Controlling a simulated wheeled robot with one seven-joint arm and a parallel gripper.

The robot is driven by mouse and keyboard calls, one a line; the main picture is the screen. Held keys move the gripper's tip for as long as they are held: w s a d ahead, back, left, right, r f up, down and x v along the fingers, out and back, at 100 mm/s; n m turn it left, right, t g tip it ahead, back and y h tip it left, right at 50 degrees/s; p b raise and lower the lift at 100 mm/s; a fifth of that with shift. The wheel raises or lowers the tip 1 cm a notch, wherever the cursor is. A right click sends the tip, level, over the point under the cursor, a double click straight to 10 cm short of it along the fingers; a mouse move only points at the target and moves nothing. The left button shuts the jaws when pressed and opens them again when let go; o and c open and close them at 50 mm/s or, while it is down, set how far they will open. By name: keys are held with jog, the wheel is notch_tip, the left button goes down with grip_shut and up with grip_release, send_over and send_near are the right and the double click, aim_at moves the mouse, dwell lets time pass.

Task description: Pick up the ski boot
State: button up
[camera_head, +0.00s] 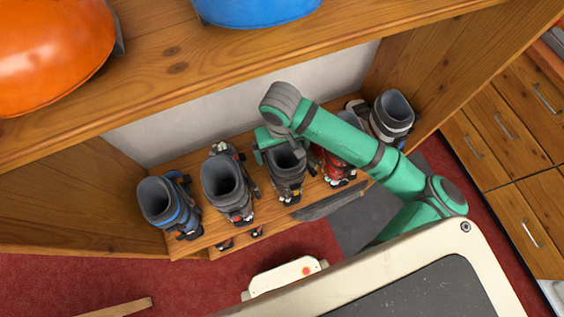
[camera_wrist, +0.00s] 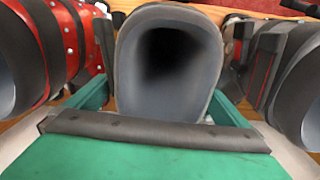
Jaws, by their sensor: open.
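Several ski boots stand in a row on a low wooden shelf. The boot at my gripper is a dark grey one (camera_head: 288,172), upright in the middle of the row; its open grey cuff fills the middle of the wrist view (camera_wrist: 168,75). My gripper (camera_wrist: 160,98) is open, with one green finger on each side of this cuff. Whether the fingers touch it I cannot tell. In the head view my gripper (camera_head: 272,147) is over the back of the boot, its fingertips mostly hidden.
A red boot (camera_head: 334,170) and a black-grey boot (camera_head: 228,188) stand close on either side. A blue boot (camera_head: 168,205) is at the left end, a grey boot (camera_head: 393,112) at the right. An upper shelf (camera_head: 180,75) with orange (camera_head: 50,50) and blue (camera_head: 255,8) objects overhangs.

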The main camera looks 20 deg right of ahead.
jog(key=shift+w, duration=0.1)
jog(key=c, duration=2.1)
jog(key=shift+r, duration=0.2)
